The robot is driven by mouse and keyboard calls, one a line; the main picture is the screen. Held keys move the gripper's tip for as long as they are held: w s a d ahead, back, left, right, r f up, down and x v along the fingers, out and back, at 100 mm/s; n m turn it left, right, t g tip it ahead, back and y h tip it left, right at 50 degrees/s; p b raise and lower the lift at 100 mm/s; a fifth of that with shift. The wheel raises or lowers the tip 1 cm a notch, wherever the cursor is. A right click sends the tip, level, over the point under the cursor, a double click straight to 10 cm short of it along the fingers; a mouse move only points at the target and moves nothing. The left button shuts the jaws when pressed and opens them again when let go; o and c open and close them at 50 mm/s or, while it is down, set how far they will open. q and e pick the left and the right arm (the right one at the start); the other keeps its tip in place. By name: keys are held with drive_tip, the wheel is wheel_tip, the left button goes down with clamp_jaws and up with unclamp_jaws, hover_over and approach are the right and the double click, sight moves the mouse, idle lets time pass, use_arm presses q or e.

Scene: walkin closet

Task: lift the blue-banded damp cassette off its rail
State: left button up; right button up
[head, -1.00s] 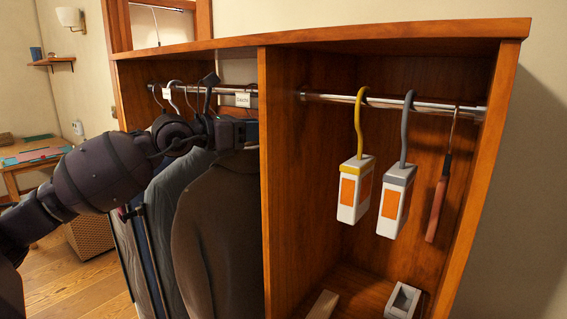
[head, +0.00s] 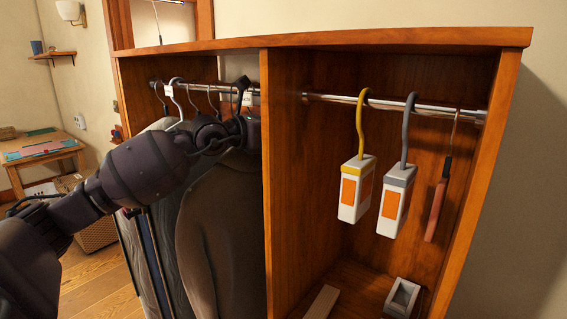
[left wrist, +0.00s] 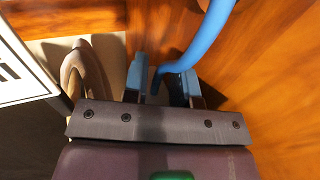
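A blue hook (left wrist: 208,38) curves down from the top of the left wrist view and ends between the fingers of my left gripper (left wrist: 162,84). A gap shows between the fingers, and they look open around the hook. The cassette body and its blue band are hidden in both views. In the head view my left gripper (head: 243,90) is high in the left bay, beside the central divider and near the rail (head: 195,86). My right gripper is in neither view.
A wooden divider (head: 280,180) stands close right of my left gripper. Dark garments (head: 225,215) hang below it. The right bay holds a yellow-banded cassette (head: 356,190), a grey-banded cassette (head: 395,205) and a red-brown hanging item (head: 437,205). A grey open-topped block (head: 402,297) stands below.

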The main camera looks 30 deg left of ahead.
use_arm(q)
drive_tip(key=c, duration=0.3)
clamp_jaws()
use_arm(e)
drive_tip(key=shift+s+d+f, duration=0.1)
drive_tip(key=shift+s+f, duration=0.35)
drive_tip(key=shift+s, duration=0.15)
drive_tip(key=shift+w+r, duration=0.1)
